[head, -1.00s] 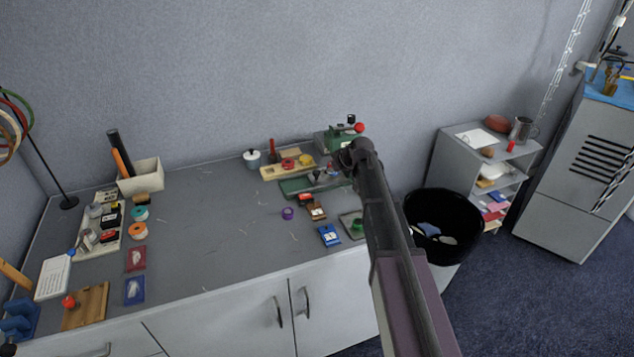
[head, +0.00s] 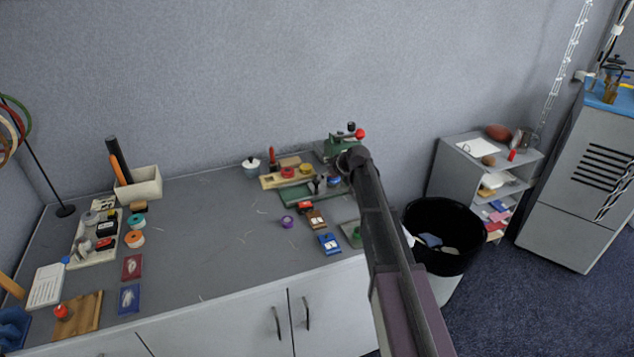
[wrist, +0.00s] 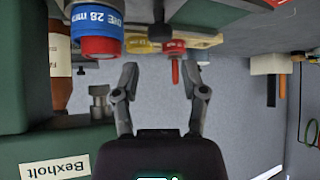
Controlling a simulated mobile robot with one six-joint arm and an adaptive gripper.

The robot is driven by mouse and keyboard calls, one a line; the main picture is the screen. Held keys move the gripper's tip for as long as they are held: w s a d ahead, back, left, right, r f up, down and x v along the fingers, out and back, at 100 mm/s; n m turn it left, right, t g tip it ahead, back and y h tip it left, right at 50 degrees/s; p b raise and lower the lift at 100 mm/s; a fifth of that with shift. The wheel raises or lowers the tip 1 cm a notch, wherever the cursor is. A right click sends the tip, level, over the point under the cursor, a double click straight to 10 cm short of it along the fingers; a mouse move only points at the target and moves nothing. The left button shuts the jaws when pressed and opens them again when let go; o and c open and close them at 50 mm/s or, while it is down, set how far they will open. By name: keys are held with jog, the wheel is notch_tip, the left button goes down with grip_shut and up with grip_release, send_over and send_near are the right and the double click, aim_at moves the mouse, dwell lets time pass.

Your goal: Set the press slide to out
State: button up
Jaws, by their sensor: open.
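The green press (head: 341,146) stands at the back right of the table, with a red ball knob (head: 360,133) at its top. Its flat green base (head: 298,196) reaches forward and left. In the wrist view, which is upside down, the green press body (wrist: 60,148) carries a Bexholt label. A blue-and-red die marked 28 mm (wrist: 97,25) is close by on the left. A small metal knob (wrist: 98,98) shows beside the left finger. My gripper (wrist: 160,68) is open with nothing between its fingers. My arm hides part of the press; I cannot tell the slide's position.
A wooden board (head: 272,181) with red and yellow dies lies left of the press. A purple ring (head: 288,222) and a blue box (head: 329,243) are in front. A black bin (head: 441,235) and a shelf (head: 470,170) stand right. The table's middle is clear.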

aim_at(316, 180)
jog(key=shift+b+x, duration=2.1)
jog(key=shift+x, duration=1.15)
jog(key=shift+c, duration=0.2)
grip_shut()
